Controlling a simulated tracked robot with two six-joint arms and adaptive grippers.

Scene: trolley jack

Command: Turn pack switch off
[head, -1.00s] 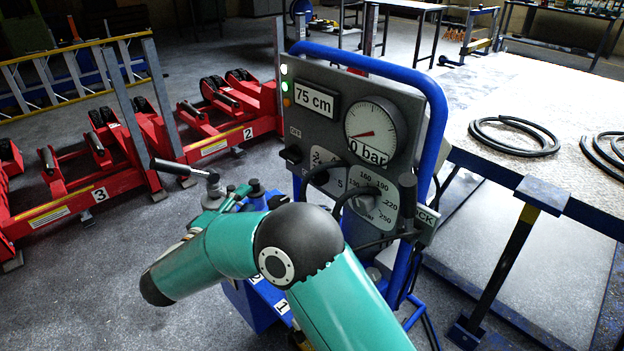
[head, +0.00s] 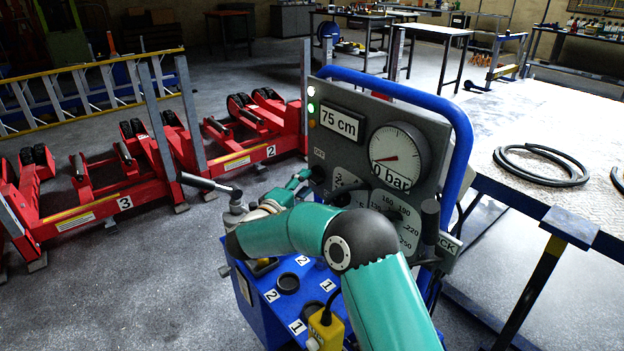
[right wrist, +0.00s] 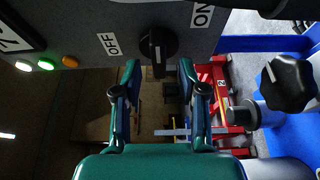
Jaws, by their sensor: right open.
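The pack switch is a black rotary knob (right wrist: 157,46) on the grey panel (right wrist: 260,22), with an OFF label on its left and an ON label on its upper right in the right wrist view. Its bar points down in that view. In the head view the switch (head: 317,175) sits below its OFF label, at the panel's left edge. My right gripper (right wrist: 159,72) is open, its fingers on either side of the bar's lower end; contact cannot be told. In the head view the right gripper (head: 304,179) is at the switch, partly hidden by my arm. My left gripper is out of view.
The panel carries a 75 cm display (head: 339,122), a pressure gauge (head: 399,155), and white, green and orange lights. A lever (head: 207,185) stands left of my arm above the blue pack (head: 262,312). A blue tube frame (head: 465,150) borders the panel. Red jacks (head: 125,175) stand behind.

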